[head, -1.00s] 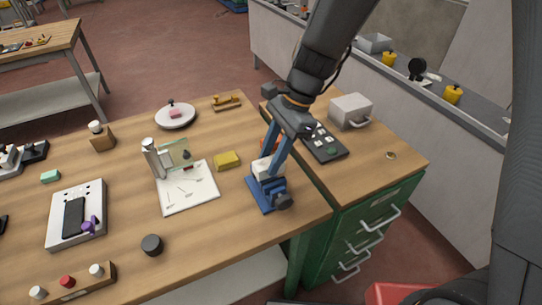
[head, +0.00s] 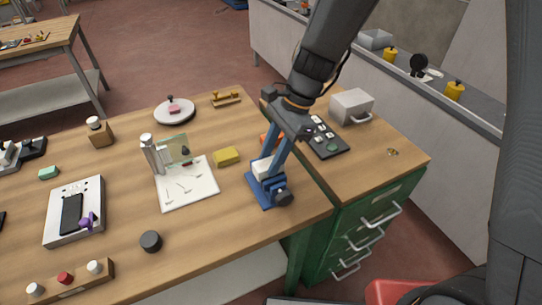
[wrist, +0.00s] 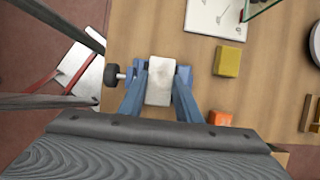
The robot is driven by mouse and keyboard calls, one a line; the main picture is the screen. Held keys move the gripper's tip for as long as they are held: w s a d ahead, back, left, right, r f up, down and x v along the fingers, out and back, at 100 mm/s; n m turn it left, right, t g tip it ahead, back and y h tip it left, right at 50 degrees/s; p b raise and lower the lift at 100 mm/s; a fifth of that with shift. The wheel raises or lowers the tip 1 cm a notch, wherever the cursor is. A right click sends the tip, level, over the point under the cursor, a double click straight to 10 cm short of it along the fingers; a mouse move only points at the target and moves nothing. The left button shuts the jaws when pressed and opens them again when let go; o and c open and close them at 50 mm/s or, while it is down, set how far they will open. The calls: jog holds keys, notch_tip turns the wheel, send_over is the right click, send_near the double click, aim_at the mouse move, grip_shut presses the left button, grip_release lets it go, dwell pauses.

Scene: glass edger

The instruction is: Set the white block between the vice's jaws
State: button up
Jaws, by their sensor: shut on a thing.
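The white block (wrist: 160,82) is gripped between the two blue fingers of my gripper (wrist: 159,88) in the wrist view. The blue vice (wrist: 184,76) with its black knob (wrist: 113,76) lies directly beneath and around the block in that view. In the head view the vice (head: 267,193) stands near the front right edge of the table, and the white block (head: 263,169) is at its top, in line with the jaws. The fingers partly hide the block and jaws. I cannot tell how deep the block sits or whether it touches them.
A yellow block (head: 227,157) and a white sheet (head: 187,186) with a glass piece (head: 175,149) above it lie left of the vice. An orange object (wrist: 220,118) is close to my gripper. A green drawer cabinet (head: 350,229) stands to the right.

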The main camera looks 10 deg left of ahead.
jog(key=shift+f, duration=0.1)
jog(key=o, duration=1.1)
jog(key=shift+o, duration=0.2)
jog(key=shift+b+v, duration=0.95)
jog(key=shift+v, duration=2.95)
jog(key=s+d+f+n+t+h+b, duration=0.2)
jog(key=d+f+n, duration=0.2)
jog(key=d, duration=0.6)
jog(key=s+d+f+n+t+h+b, duration=0.1)
jog(key=d+f+n, duration=0.4)
jog(key=d, duration=0.6)
jog(key=s+n+h+b, duration=0.1)
jog(key=n, duration=0.1)
jog(key=shift+d+f+n+t+b, duration=0.25)
jog(key=shift+d+n+t+b, duration=0.05)
jog(key=shift+d+n+t, duration=0.1)
